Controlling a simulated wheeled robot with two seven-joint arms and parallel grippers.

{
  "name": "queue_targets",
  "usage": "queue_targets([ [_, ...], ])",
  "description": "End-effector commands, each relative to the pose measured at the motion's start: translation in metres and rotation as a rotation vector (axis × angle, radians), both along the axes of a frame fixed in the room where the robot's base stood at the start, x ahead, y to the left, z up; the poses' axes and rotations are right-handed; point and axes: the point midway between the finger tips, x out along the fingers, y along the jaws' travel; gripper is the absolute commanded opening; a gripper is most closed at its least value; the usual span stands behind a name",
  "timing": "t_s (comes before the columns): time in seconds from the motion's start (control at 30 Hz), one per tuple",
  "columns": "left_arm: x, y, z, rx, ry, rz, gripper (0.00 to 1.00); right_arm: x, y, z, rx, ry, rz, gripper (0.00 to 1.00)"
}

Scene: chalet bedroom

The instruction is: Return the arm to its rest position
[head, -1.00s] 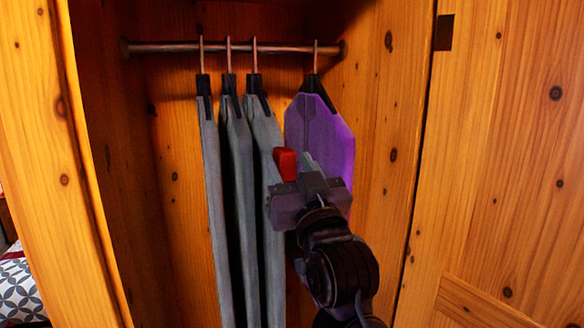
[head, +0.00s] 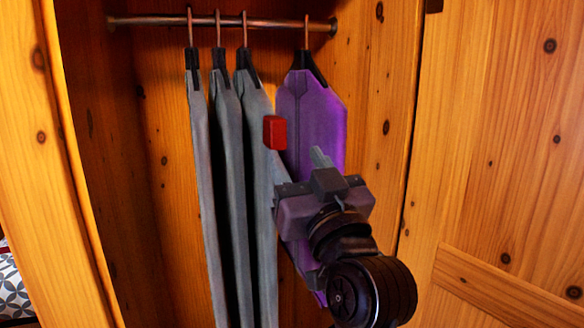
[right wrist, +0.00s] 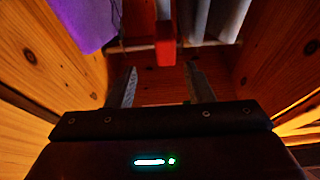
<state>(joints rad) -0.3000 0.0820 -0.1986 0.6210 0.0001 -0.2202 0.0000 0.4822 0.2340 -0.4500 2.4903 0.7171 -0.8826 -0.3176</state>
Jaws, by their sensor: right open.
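My right gripper (head: 298,160) is open and empty in front of the hanging clothes, low in the wardrobe opening. In the right wrist view (right wrist: 161,80) its two fingers stand apart. A small red block (head: 275,132) shows just above the left finger in the head view. In the right wrist view the red block (right wrist: 165,45) lies beyond the fingers, apart from them. What holds the red block is unclear. My right arm hides the lower part of the purple garment (head: 318,115). My left gripper is not in view.
Three grey garments (head: 231,150) hang left of the purple one from a metal rail (head: 160,20). The wooden side panel (head: 382,120) and door (head: 500,130) stand close on the right. A patterned cloth (head: 14,295) shows at the lower left.

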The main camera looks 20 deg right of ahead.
Motion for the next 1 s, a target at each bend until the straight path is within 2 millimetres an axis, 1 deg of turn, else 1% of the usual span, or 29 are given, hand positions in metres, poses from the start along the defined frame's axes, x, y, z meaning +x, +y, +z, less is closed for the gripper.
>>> queue_targets([
  [0.03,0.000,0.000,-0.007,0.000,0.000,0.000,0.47,-0.003,0.001,-0.004,-0.001,-0.002,0.003,0.47],
  [0.1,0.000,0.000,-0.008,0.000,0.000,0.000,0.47,-0.005,0.001,-0.004,0.000,-0.001,0.003,0.47],
  [0.57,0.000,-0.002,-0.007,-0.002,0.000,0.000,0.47,-0.006,0.001,-0.003,-0.002,0.001,0.003,0.47],
  [0.67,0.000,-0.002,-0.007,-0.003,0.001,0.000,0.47,-0.004,0.001,-0.008,-0.004,0.017,0.006,0.47],
  [0.73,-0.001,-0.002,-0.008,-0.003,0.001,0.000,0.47,0.002,0.002,-0.023,-0.008,0.064,0.013,0.47],
  [0.77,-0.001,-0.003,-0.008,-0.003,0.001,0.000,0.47,0.005,0.003,-0.034,-0.014,0.098,0.018,0.47],
  [0.83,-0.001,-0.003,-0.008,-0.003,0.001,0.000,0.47,0.014,0.005,-0.071,-0.027,0.208,0.034,0.47],
  [0.87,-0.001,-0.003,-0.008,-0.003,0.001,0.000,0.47,0.018,0.006,-0.090,-0.032,0.265,0.043,0.47],
  [0.9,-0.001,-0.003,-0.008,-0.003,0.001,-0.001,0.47,0.022,0.007,-0.119,-0.041,0.351,0.055,0.47],
  [0.97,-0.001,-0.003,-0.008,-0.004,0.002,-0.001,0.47,0.023,0.008,-0.165,-0.054,0.489,0.072,0.47],
  [1.0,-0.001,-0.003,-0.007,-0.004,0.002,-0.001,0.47,0.021,0.008,-0.196,-0.063,0.581,0.082,0.47],
])
